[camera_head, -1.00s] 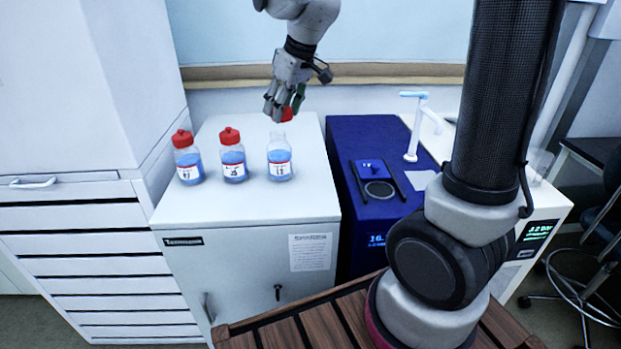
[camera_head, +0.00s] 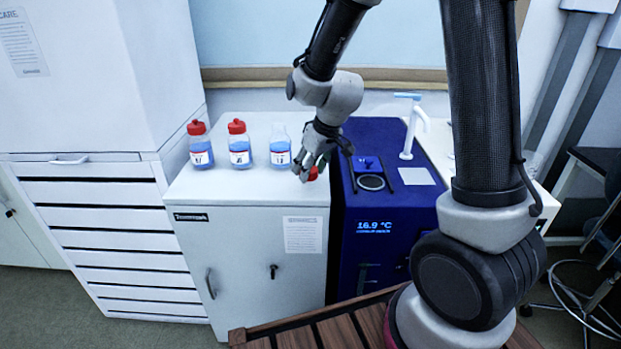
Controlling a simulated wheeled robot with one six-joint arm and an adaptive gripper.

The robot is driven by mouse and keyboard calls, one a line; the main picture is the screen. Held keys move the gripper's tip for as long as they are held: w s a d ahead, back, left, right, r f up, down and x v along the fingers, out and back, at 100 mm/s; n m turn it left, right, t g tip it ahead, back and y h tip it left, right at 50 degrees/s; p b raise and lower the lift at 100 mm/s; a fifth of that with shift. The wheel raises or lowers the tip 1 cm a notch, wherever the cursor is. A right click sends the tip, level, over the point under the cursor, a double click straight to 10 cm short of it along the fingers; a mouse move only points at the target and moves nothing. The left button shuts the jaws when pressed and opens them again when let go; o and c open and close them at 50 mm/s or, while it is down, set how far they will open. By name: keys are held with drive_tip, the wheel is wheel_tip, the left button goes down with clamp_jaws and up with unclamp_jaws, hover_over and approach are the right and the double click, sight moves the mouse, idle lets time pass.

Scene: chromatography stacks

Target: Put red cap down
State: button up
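The red cap (camera_head: 313,174) is at the fingers of my gripper (camera_head: 304,177), low over the right edge of the white cabinet top, beside the blue unit. The fingers partly hide the cap and appear closed around it. I cannot tell whether the cap touches the surface. An uncapped bottle (camera_head: 280,152) with blue liquid stands upright just left of my gripper. Its open neck is clear of the gripper.
Two red-capped bottles, one at the far left (camera_head: 200,146) and one in the middle (camera_head: 239,145), stand on the white cabinet (camera_head: 235,187). The blue unit (camera_head: 363,215) is close on the right. The front of the cabinet top is clear.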

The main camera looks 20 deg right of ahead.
sight(312, 171)
drive_tip(key=shift+f, duration=1.65)
drive_tip(key=shift+f, duration=0.1)
drive_tip(key=o, duration=0.8)
drive_tip(key=v, duration=1.2)
drive_tip(key=s+d+r+m, duration=0.1)
drive_tip(key=s+d+r, duration=0.2)
drive_tip(key=s, duration=0.4)
drive_tip(key=s+d+r+m+h, duration=0.1)
drive_tip(key=s+d+r+m, duration=0.1)
drive_tip(key=s+d+r, duration=0.2)
drive_tip(key=s+d+r+m+h, duration=0.1)
drive_tip(key=s+d, duration=0.4)
drive_tip(key=s, duration=0.6)
wheel_tip(312, 171, up, 2)
drive_tip(key=shift+d+r+m, duration=0.2)
drive_tip(key=shift+d+m, duration=0.15)
drive_tip(key=shift+m, duration=0.35)
